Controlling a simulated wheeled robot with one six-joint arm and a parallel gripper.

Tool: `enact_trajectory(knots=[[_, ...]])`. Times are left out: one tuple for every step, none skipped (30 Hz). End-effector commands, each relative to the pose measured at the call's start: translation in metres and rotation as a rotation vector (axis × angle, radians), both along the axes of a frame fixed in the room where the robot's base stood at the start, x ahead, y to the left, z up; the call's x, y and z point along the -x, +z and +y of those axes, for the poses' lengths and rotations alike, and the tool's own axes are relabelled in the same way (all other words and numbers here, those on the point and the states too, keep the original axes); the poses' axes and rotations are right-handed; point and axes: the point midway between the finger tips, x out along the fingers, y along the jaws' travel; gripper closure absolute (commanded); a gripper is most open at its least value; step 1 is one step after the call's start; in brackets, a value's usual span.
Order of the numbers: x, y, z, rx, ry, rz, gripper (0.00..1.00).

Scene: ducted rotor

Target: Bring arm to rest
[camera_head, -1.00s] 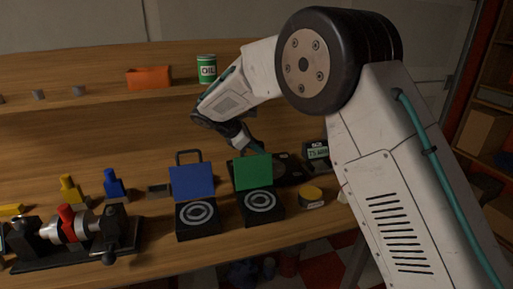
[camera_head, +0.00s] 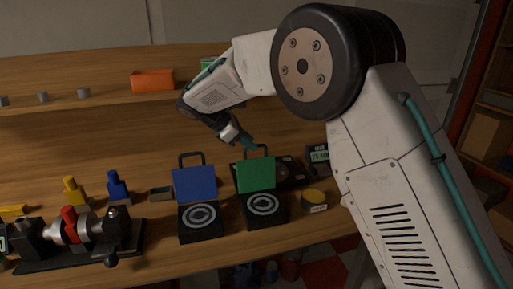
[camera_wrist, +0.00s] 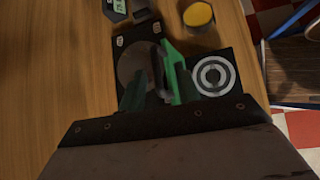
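My gripper (camera_head: 250,143) is at the end of my arm, just above and behind the upright green panel (camera_head: 256,175) in the head view. In the wrist view my gripper (camera_wrist: 158,96) shows two teal fingers standing apart, with no held object visible between them. The green panel (camera_wrist: 178,72) and its dark handle (camera_wrist: 157,70) lie below the fingers there. I cannot tell the exact clearance to the handle.
A blue panel (camera_head: 194,184) with a handle stands left of the green one. A yellow-topped tin (camera_head: 314,198), display unit (camera_head: 318,155) and clamped rotor fixture (camera_head: 75,235) share the bench. An orange bin (camera_head: 152,80) sits on the shelf.

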Motion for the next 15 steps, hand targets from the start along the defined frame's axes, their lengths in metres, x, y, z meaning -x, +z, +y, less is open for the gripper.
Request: enact_trajectory(knots=[[0.0016,0.0046,0.0049,0.000,0.001,-0.001,0.67],[0.0023,0.0067,0.0068,-0.001,0.001,-0.001,0.67],[0.0030,0.0089,0.0087,-0.001,0.000,-0.001,0.67],[0.0034,0.0102,0.0098,-0.001,-0.001,0.000,0.67],[0.0038,0.0113,0.0105,-0.001,-0.001,0.000,0.67],[0.0042,0.0122,0.0113,-0.001,-0.001,0.000,0.67],[0.0043,0.0124,0.0115,-0.001,-0.001,0.000,0.67],[0.0045,0.0127,0.0116,0.000,-0.001,0.000,0.67],[0.0045,0.0127,0.0116,0.000,-0.001,0.000,0.67],[0.0045,0.0126,0.0116,0.000,-0.001,0.001,0.67],[0.0044,0.0125,0.0116,0.000,-0.001,0.001,0.67],[0.0044,0.0125,0.0116,0.000,-0.001,0.001,0.67],[0.0044,0.0125,0.0116,0.000,-0.001,0.001,0.67],[0.0044,0.0126,0.0115,0.000,-0.001,0.000,0.67],[0.0048,0.0133,0.0106,-0.003,-0.003,0.000,0.67]])
